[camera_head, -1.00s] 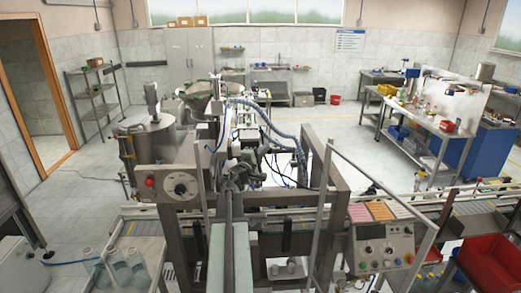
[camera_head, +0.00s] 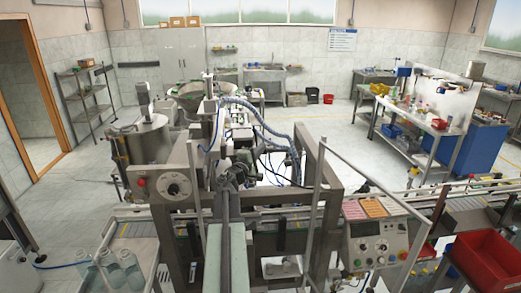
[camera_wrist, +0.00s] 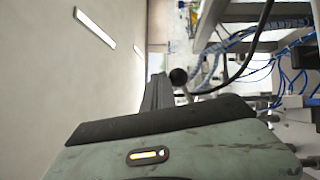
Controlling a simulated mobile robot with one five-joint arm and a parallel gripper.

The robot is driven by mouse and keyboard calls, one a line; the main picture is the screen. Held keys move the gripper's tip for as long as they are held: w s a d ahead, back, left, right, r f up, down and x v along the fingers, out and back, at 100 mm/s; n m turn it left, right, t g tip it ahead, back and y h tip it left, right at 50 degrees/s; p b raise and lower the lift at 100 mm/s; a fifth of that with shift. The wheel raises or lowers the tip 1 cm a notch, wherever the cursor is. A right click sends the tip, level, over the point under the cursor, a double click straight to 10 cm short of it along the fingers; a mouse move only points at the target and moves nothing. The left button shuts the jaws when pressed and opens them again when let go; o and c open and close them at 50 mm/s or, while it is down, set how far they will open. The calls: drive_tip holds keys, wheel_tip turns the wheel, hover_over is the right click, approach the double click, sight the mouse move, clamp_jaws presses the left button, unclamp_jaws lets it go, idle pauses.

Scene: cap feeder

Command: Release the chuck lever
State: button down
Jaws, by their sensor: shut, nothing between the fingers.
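In the wrist view a black ball knob (camera_wrist: 178,76) on a thin metal rod stands just right of my gripper's dark fingers (camera_wrist: 158,88). It looks like the chuck lever's handle, and I cannot tell whether the fingers touch it. My gripper is shut and empty. In the head view my gripper (camera_head: 224,182) reaches forward into the capping machine (camera_head: 215,125), below its head. The lever cannot be made out there among the dark parts.
A steel frame post (camera_head: 313,215) stands right of my arm, with a control panel (camera_head: 377,243) beyond it. A dial box (camera_head: 172,187) is at left. Blue hoses and black cables (camera_wrist: 245,65) hang right of my gripper. A red bin (camera_head: 490,258) sits at far right.

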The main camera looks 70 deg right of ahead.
idle(0.4)
drive_tip(key=v, duration=0.7)
drive_tip(key=shift+a+b, duration=0.4)
drive_tip(key=shift+f, duration=0.1)
